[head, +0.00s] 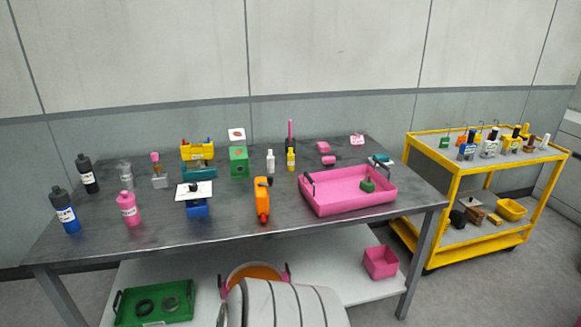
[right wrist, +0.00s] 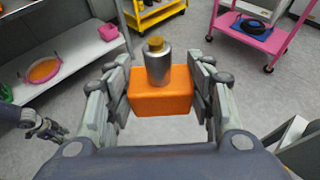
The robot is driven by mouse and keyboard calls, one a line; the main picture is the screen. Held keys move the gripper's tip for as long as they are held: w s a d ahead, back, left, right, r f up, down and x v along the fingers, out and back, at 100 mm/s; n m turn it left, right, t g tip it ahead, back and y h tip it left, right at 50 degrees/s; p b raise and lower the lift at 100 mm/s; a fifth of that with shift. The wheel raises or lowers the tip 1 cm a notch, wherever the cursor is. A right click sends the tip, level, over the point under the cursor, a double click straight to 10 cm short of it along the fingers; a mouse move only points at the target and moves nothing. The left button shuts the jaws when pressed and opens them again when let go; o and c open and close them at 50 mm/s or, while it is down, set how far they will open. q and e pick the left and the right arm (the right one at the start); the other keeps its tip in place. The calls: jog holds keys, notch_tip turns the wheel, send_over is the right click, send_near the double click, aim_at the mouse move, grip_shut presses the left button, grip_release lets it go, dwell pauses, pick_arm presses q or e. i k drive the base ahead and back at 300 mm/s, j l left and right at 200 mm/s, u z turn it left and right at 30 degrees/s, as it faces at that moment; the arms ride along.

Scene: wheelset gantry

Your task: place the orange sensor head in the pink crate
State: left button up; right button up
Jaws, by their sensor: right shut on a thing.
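The orange sensor head (right wrist: 160,98) is an orange block with a silver cylinder and a brown cap on top. My right gripper (right wrist: 161,92) is shut on it, one finger at each side, above the grey floor. A wide pink crate (head: 312,205) with dark handles stands at the right of the table and has a small green item (head: 367,185) in it. A smaller pink bin (head: 380,262) stands on the lower shelf. My left gripper (right wrist: 47,129) shows small at the left of the right wrist view; its opening is unclear. Neither gripper shows in the head view.
The dark table (head: 160,235) carries bottles, an orange tool (head: 262,200) and several fixtures. A yellow cart (head: 420,150) stands to its right. A pink trolley (right wrist: 270,42) stands in the right wrist view. Open floor lies around the held piece.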

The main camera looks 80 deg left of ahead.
aim_at(330, 195)
jog(key=u, duration=2.3)
jog(key=i+u, duration=0.1)
jog(key=u, duration=0.3)
jog(key=l+u, duration=0.1)
jog(key=u, duration=0.35)
jog(key=i+u, duration=0.1)
jog(key=u, duration=0.35)
jog(key=i+l, duration=0.15)
jog(key=l, duration=0.2)
jog(key=i+l, duration=0.2)
jog(key=l, duration=0.2)
jog(key=i+l, duration=0.15)
jog(key=l, duration=0.2)
jog(key=i+l+u, duration=0.1)
jog(key=l, duration=0.3)
jog(key=i+l, duration=0.2)
jog(key=l, duration=0.2)
jog(key=i+l, duration=0.15)
jog(key=l, duration=0.2)
jog(key=i+l, duration=0.15)
jog(key=l, duration=0.25)
